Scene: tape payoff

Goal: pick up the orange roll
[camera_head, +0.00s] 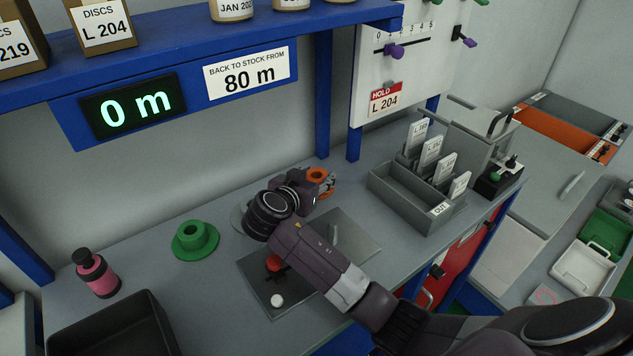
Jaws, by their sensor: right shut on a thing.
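The orange roll (317,173) is near the back of the bench, past the end of my right wrist. My right gripper (327,185) is shut on the orange roll. My wrist hides part of the roll and most of the fingers, and I cannot tell whether the roll is clear of the bench top. My left gripper is not in view.
A green roll (194,240) and a pink bottle (95,274) stand to the left. A black bin (110,330) is at the front left. A grey card tray (412,200) stands to the right. A blue shelf (200,45) overhangs the back. A metal plate (355,245) lies under my right arm.

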